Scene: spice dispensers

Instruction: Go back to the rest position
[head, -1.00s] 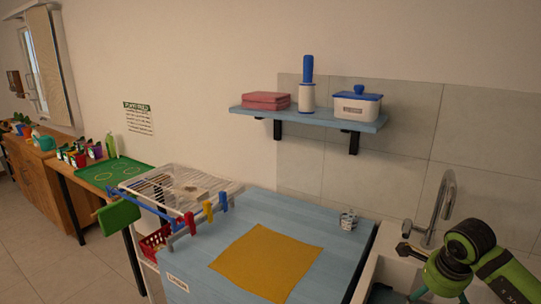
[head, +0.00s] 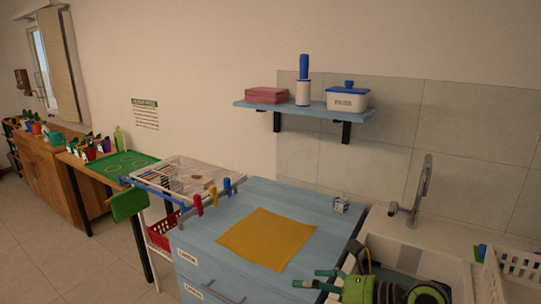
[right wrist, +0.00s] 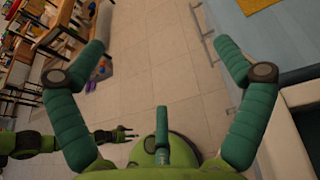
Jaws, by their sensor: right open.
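My right gripper (head: 310,278) is low at the bottom of the head view, in front of the blue counter's near right corner. In the right wrist view its two teal fingers (right wrist: 162,48) are spread wide, with only floor between them, and it holds nothing. My left gripper is outside the head view. A dark green arm with a small gripper (right wrist: 125,134), which looks like my left, shows at the lower left of the right wrist view. It is too small to tell whether its fingers are open.
A yellow cloth (head: 265,239) lies on the blue counter (head: 215,232). A small patterned cup (head: 341,204) stands near its right edge. The sink (head: 440,262) and faucet (head: 422,192) are at right. A drying rack (head: 190,178) stands at left. Open floor (head: 70,262) lies at lower left.

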